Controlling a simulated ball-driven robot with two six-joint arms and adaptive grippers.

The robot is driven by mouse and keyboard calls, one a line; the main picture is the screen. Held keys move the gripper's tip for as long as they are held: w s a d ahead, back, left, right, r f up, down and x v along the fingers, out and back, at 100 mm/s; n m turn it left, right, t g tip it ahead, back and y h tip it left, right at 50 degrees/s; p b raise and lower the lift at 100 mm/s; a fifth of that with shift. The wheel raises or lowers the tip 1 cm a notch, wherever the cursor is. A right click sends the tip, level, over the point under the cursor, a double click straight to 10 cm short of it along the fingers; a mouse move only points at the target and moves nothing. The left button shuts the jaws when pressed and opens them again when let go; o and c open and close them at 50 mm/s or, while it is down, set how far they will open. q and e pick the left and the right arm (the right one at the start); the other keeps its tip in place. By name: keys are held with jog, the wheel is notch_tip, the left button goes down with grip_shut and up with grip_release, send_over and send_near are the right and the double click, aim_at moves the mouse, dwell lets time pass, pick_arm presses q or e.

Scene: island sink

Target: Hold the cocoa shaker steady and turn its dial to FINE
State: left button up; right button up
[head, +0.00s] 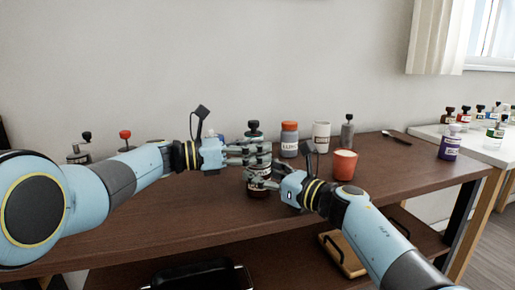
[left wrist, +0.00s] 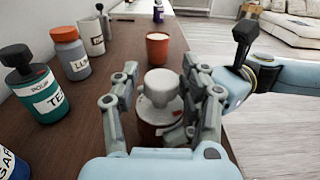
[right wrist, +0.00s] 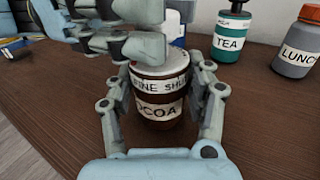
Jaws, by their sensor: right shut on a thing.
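The cocoa shaker is a brown jar (head: 258,193) standing upright on the dark wooden table. In the right wrist view its jar (right wrist: 158,110) shows a COCOA label and, above it, a band (right wrist: 160,85) reading FINE and SHUT. Its grey dial knob (left wrist: 161,84) shows from above in the left wrist view, with a small red mark on the lid. My right gripper (head: 262,180) is shut on the jar's sides. My left gripper (head: 258,154) is open, its fingers on either side of the knob with visible gaps. Its fingers partly hide the dial in the right wrist view.
A green TEA jar (left wrist: 45,95), an orange-lidded jar (head: 289,140), a white mug (head: 321,138) and a grey mill (head: 347,130) stand behind. An orange cup (head: 345,165) is close to the right gripper. The table's front is clear.

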pick_arm(q)
jog(key=shift+o, duration=0.8)
jog(key=shift+d, duration=0.1)
jog(key=v, duration=1.2)
jog(key=w+d+t, duration=0.1)
jog(key=d, duration=0.3)
jog(key=w+d+n+t, duration=0.1)
jog(key=d, duration=0.2)
jog(key=w+d+n+t+y, duration=0.1)
jog(key=d, duration=0.3)
jog(key=shift+w+d+f, duration=0.15)
jog(key=shift+w+d, duration=0.1)
jog(key=shift+d, duration=0.05)
